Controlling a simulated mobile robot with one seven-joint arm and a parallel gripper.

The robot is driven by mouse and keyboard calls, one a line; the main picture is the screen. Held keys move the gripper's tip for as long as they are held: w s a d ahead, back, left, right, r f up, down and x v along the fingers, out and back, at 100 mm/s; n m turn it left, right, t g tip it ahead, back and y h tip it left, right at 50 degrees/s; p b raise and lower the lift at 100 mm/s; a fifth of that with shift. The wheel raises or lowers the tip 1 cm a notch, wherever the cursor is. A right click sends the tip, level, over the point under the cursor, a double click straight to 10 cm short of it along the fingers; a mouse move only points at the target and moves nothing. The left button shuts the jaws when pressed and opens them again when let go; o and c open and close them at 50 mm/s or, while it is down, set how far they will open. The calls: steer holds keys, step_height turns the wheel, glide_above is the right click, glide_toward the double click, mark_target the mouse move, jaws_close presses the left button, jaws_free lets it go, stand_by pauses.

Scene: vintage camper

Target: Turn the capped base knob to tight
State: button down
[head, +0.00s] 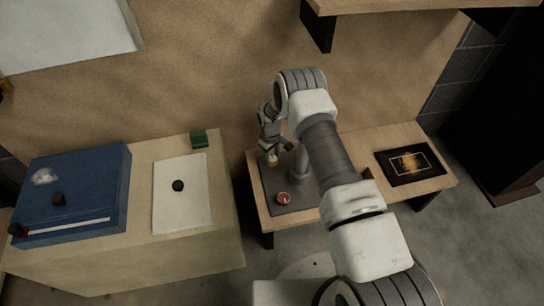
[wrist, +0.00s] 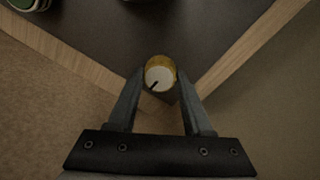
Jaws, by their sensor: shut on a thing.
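The capped base knob (wrist: 159,77) has a pale cap with a dark pointer line and a yellow-gold side. In the wrist view the line points to the lower left. The knob sits between the two fingertips of my gripper (wrist: 160,84), which is shut on it. In the head view my gripper (head: 272,153) reaches down over the far left corner of a dark plate (head: 302,206), and a bit of the yellow knob (head: 272,161) shows below it. My arm hides part of the plate.
A red-topped round part (head: 284,198) stands on the plate's near side. The plate lies on a low wooden bench (head: 434,184) with a dark framed panel (head: 409,163) at right. Left is a counter with a blue box (head: 75,185), white sheet (head: 182,208) and green block (head: 199,138).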

steer(key=m, duration=0.3)
steer(key=shift+m, duration=0.4)
steer(key=m, duration=0.4)
steer(key=shift+w+m, duration=0.1)
steer(key=shift+m, duration=0.2)
steer(key=m, duration=0.3)
steer(key=shift+m+g, duration=0.3)
steer(key=m, duration=0.4)
steer(key=shift+m, duration=0.3)
steer(key=m, duration=0.4)
steer(key=shift+d+m, duration=0.1)
steer(key=shift+m, duration=0.2)
steer(key=m, duration=0.3)
steer(key=shift+m, duration=0.3)
steer(key=m, duration=0.3)
steer(key=shift+m+y, duration=0.3)
steer(key=m, duration=0.4)
